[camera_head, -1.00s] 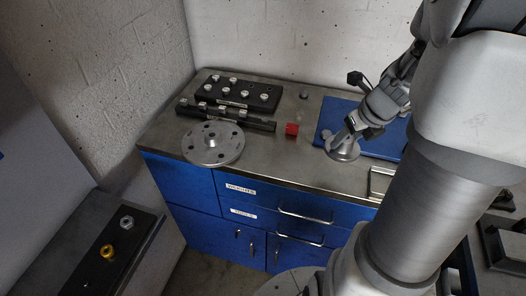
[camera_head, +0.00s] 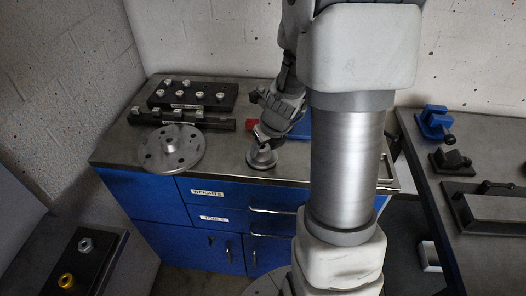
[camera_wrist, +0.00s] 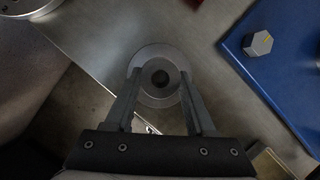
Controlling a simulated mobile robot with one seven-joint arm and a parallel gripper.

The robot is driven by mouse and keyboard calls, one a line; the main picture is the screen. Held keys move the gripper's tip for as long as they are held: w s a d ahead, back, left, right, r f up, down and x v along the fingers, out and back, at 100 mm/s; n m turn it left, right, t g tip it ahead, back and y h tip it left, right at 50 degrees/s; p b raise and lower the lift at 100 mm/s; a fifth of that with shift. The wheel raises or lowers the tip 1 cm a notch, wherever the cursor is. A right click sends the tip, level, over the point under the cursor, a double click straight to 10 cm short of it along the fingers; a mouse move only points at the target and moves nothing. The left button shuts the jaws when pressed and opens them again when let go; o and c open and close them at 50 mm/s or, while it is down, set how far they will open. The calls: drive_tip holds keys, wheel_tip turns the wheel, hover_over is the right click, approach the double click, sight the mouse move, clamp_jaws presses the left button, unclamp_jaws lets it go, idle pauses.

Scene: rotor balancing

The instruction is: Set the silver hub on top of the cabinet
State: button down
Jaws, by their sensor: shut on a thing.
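The silver hub (camera_head: 262,158) is a round, flanged grey piece held under my gripper (camera_head: 263,138), over the front part of the cabinet's metal top (camera_head: 215,165). In the wrist view the hub (camera_wrist: 148,62) sits between my two fingers (camera_wrist: 158,90), its dark central hole facing the camera. My gripper is shut on it. The wrist view shows the hub overlapping the cabinet's front edge. I cannot tell whether its underside touches the top. My arm hides the right part of the cabinet top.
A large silver disc (camera_head: 172,148) lies left of the hub. Black blocks with silver pieces (camera_head: 192,95) stand behind it. A bench with a blue vise (camera_head: 434,122) is at right.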

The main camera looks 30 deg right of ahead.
drive_tip(key=shift+f, duration=0.2)
drive_tip(key=shift+c, duration=1.2)
unclamp_jaws()
drive_tip(key=shift+r, duration=0.1)
